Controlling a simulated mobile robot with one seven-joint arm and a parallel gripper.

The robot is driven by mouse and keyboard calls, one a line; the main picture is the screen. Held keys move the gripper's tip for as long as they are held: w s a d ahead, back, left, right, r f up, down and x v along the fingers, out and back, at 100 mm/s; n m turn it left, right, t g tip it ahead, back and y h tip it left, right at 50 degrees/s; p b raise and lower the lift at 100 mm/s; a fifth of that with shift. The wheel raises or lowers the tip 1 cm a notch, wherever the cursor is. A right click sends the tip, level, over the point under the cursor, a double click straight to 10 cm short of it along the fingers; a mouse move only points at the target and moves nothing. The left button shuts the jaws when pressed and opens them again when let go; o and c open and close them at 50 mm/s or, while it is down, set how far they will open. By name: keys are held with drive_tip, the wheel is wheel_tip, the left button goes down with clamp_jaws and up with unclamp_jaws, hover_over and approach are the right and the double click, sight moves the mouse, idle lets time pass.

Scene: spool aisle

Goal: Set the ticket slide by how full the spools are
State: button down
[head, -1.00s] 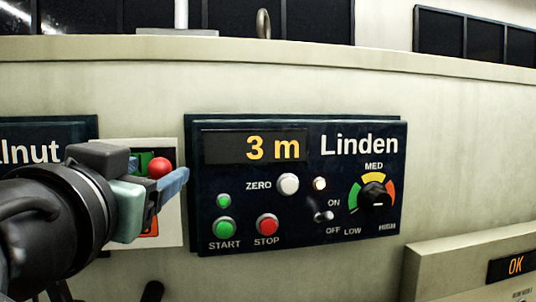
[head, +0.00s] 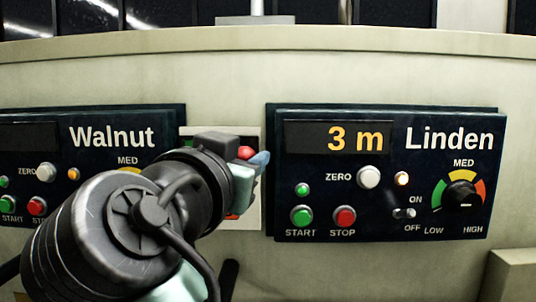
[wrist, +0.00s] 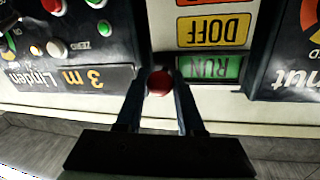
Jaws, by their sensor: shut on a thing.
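The ticket slide's white plate (head: 254,205) is on the pale wall between the Walnut panel (head: 110,137) and the Linden panel (head: 385,108). Its red ball knob (head: 246,152) is near the top of the plate. In the wrist view, which is upside down, the knob (wrist: 159,83) sits between my fingertips, beside the green RUN label (wrist: 210,68). The yellow DOFF label (wrist: 214,31) and an orange label (wrist: 212,3) lie beyond it. My gripper (head: 258,166) is shut on the knob and hides most of the plate. The Linden display (head: 340,137) reads 3 m.
The Walnut display (head: 28,137) is dark. Linden has a ZERO button (head: 368,176), START (head: 301,216), STOP (head: 344,217), a toggle (head: 404,213) and a LOW–MED–HIGH dial (head: 463,194). Another pale box (head: 513,270) juts out at lower right.

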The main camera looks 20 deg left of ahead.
drive_tip(key=shift+f, duration=0.1)
drive_tip(key=b, duration=0.8)
approach(256, 209)
drive_tip(key=shift+w+a, duration=0.1)
drive_tip(key=shift+w, duration=1.2)
drive_tip(key=shift+w+a, duration=0.15)
drive_tip(key=shift+w, duration=1.2)
drive_tip(key=shift+c, duration=2.2)
unclamp_jaws()
drive_tip(key=shift+s, duration=0.1)
